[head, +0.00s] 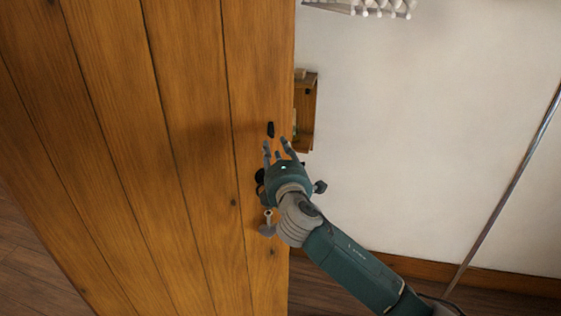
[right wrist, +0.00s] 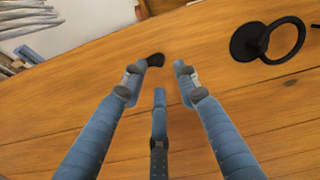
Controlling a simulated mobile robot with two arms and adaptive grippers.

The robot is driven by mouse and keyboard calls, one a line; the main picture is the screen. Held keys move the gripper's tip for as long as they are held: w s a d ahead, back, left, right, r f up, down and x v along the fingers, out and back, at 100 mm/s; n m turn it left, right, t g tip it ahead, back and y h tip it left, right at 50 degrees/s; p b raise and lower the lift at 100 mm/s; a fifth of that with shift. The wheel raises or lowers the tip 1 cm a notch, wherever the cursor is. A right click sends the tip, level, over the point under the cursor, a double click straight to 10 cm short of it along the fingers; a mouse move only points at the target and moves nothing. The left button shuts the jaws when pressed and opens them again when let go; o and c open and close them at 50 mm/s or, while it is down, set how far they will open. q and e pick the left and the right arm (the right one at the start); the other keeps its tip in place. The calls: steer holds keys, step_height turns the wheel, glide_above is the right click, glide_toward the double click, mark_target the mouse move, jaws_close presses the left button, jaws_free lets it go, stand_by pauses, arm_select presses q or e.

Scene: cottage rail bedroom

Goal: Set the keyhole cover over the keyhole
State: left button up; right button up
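A small black keyhole cover (head: 271,129) is on the wooden door (head: 190,120), near its right edge in the head view. It also shows as a dark piece in the right wrist view (right wrist: 155,60), just beyond the left-hand fingertip. My right gripper (head: 276,148) is just below the cover in the head view, its fingers pointing up at it. In the right wrist view its fingers (right wrist: 160,70) are spread with nothing between them. I cannot tell whether a fingertip touches the cover. I cannot make out the keyhole. My left gripper is not in view.
A black ring handle (right wrist: 284,40) on a round plate is on the door, at the upper right of the right wrist view. A small wooden wall box (head: 306,110) is beyond the door's edge. White wall (head: 430,130) fills the right side.

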steer(key=s, duration=0.6)
steer(key=shift+s+d, duration=0.35)
steer(key=shift+s, duration=0.05)
